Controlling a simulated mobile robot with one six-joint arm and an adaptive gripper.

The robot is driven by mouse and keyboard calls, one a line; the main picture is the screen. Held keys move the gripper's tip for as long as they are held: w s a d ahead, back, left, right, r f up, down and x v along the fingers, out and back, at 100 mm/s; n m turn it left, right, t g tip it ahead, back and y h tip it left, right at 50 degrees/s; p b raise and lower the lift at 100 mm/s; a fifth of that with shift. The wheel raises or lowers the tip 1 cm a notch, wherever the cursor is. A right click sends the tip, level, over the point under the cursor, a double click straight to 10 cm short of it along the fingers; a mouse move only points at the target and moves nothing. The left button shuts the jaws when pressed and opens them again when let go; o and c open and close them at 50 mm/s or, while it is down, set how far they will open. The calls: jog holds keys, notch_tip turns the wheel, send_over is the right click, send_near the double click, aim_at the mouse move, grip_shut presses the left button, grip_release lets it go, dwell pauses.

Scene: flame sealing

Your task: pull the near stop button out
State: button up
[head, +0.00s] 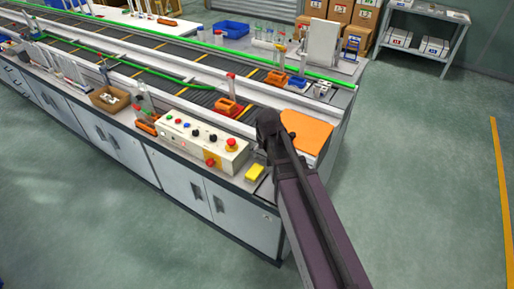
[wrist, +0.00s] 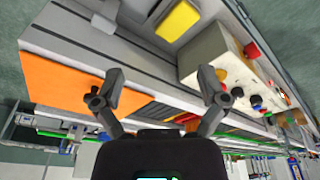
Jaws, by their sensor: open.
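A pale control box (head: 195,138) sits on the front of the counter, with several knobs and buttons. One red stop button (head: 210,161) is at its near edge by a yellow patch; another red button (head: 232,143) is at its right end. In the head view, my gripper (head: 267,130) is right of the box, apart from both buttons.
A yellow block (head: 254,172) lies right of the box; it also shows in the wrist view (wrist: 178,20). An orange pad (head: 306,132) is beyond my gripper at the counter end. A conveyor (head: 190,93) with orange holders runs behind. The floor in front is clear.

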jog(key=s+d+f+g+b, duration=0.2)
jog(key=s+d+f, duration=0.1)
jog(key=s+d, duration=0.4)
jog(key=shift+s+d+f+m+b, duration=0.2)
jog(key=shift+s+m+b, duration=0.15)
jog(key=shift+s, duration=1.05)
jog(key=s, duration=0.1)
jog(key=s+d, duration=0.1)
jog(key=shift+s+d, duration=0.2)
jog(key=shift+s, duration=0.15)
